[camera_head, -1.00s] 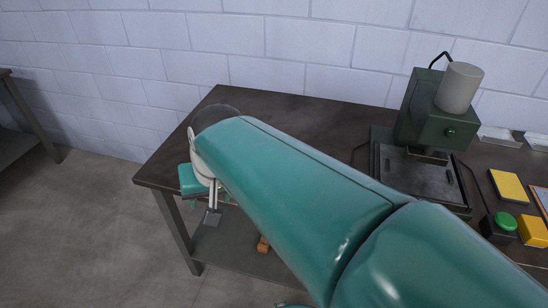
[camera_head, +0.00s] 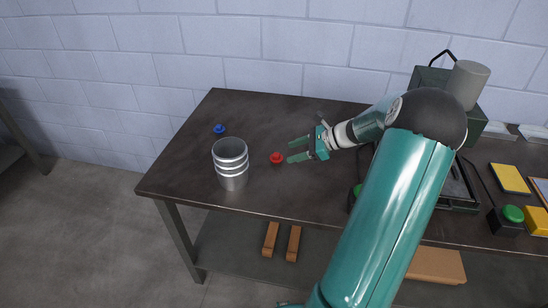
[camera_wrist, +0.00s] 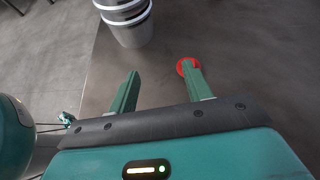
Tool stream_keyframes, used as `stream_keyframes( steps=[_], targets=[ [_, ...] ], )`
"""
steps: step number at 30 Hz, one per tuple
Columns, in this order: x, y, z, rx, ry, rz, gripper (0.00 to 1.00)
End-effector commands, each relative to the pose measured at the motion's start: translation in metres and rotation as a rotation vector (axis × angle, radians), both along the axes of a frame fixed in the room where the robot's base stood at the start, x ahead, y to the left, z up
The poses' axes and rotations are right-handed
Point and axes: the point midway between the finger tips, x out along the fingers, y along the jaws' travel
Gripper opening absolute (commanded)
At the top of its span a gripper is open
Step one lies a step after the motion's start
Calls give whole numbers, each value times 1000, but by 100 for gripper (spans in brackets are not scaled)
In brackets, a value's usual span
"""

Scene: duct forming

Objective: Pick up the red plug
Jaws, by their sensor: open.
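The red plug (camera_head: 277,158) stands on the dark table, just right of the metal duct in the head view.
The ribbed silver duct (camera_head: 231,165) stands upright left of the plug; it also shows in the wrist view (camera_wrist: 130,30). A blue plug (camera_head: 219,130) sits behind it. A dark green press (camera_head: 440,130) stands at the right.

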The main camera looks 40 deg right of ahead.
Motion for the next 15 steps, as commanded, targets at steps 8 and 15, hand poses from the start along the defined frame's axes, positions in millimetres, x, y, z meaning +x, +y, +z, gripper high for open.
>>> stream_keyframes(
  steps=[8, 15],
  targets=[
    [-16, -55, -20, 177, -45, -184, 49],
    [18, -33, -35, 180, -44, -183, 49]
  ],
)
